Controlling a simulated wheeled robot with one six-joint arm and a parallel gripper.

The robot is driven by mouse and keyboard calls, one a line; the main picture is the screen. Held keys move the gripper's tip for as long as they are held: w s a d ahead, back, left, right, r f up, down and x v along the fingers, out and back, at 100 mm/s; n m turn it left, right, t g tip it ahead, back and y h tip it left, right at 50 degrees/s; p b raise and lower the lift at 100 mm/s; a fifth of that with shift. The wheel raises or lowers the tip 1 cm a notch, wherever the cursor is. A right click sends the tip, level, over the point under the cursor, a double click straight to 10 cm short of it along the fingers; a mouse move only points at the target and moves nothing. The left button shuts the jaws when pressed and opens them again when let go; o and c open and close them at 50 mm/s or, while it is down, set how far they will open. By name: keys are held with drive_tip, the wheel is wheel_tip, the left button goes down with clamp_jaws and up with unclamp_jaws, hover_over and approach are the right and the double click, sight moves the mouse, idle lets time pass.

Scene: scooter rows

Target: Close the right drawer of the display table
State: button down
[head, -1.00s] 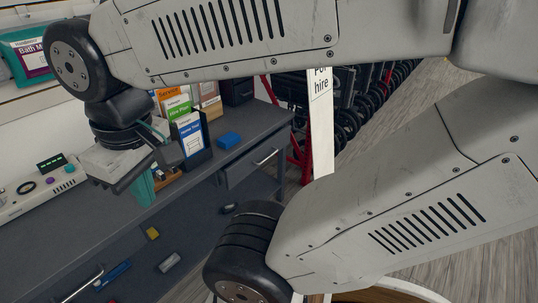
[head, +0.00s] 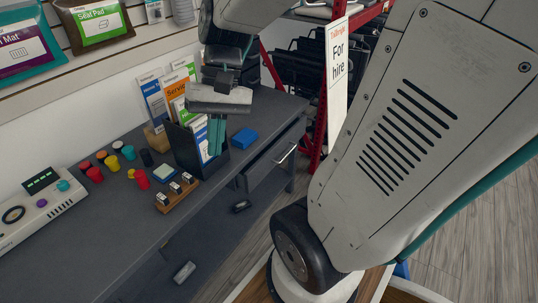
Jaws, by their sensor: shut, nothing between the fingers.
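The display table (head: 110,213) is dark grey and runs along the wall. Its right drawer (head: 268,170) is at the right end of the front, with a pale bar handle (head: 286,154). The drawer front seems to stand out a little from the table edge; how far is hard to tell. My gripper (head: 216,150) points down over the tabletop with its teal fingers together and empty. It is in front of the leaflet holder in the picture, left of the drawer and apart from its handle.
A black leaflet holder (head: 187,150) and a blue block (head: 245,138) stand near the drawer. A wooden stand (head: 176,194), several coloured cylinders and a white console (head: 40,215) lie further left. A "For hire" sign (head: 338,70) and red rack are at the right. Wooden floor shows in front.

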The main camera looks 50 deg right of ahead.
drive_tip(key=w+d+f+m+t+y, duration=0.45)
drive_tip(key=d+f+m, duration=0.3)
drive_tip(key=d, duration=0.25)
drive_tip(key=w+d+f+m+t+y, duration=0.45)
drive_tip(key=d+f+m, duration=0.25)
drive_tip(key=d+f, duration=0.3)
drive_tip(key=s+d+f+m+t+h, duration=0.3)
drive_tip(key=d+f+m+t+h, duration=0.2)
drive_tip(key=d+f+m+t, duration=0.4)
drive_tip(key=m+t+h, duration=0.2)
drive_tip(key=m+h, duration=0.5)
drive_tip(key=h, duration=0.1)
approach(268, 155)
drive_tip(key=shift+n+y, duration=0.25)
drive_tip(key=shift+y, duration=0.15)
drive_tip(key=w, duration=0.7)
